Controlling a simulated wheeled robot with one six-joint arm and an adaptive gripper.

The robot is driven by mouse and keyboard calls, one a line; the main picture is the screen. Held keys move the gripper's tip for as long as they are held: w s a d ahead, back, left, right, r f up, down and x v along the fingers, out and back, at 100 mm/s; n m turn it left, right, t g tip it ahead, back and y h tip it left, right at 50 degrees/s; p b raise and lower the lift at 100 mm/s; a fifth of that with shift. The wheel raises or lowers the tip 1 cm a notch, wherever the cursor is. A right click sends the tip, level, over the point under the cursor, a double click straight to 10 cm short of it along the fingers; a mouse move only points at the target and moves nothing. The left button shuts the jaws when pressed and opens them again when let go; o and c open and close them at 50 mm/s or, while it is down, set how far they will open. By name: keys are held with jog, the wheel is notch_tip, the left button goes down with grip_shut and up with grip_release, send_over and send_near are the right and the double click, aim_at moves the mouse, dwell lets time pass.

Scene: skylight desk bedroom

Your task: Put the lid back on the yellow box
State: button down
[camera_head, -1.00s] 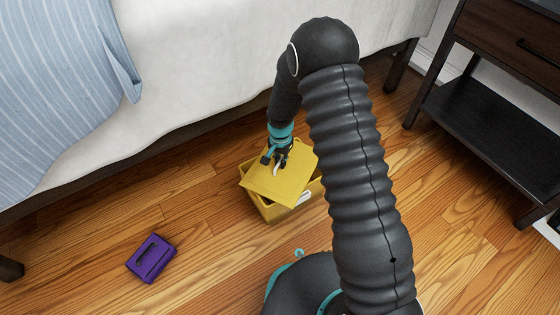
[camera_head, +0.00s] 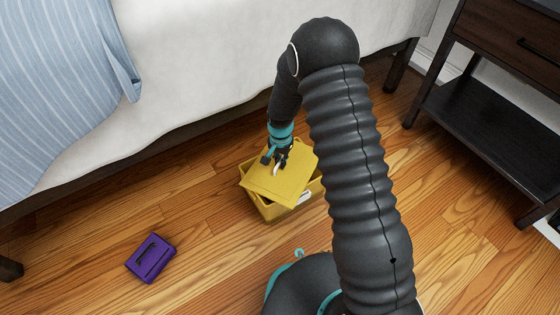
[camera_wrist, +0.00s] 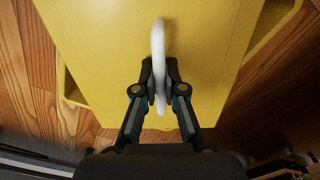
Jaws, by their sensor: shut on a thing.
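The yellow box (camera_head: 270,210) stands on the wooden floor by the bed. Its yellow lid (camera_head: 285,187) lies over the box's top, turned askew to it, with corners jutting past the rim. The lid also fills much of the wrist view (camera_wrist: 110,50). My gripper (camera_head: 277,162) is above the lid, shut on its white loop handle (camera_wrist: 158,45). I cannot tell whether the lid touches the rim.
A purple lid-like piece with a dark handle (camera_head: 150,258) lies on the floor at the lower left. The bed (camera_head: 190,70) stands behind the box, and a dark nightstand (camera_head: 490,120) is at the right.

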dwell(0.4)
jog(key=c, duration=0.7)
grip_release()
jog(key=shift+r, duration=0.25)
jog(key=shift+r+p, duration=1.95)
jog(key=shift+r, duration=1.3)
grip_shut()
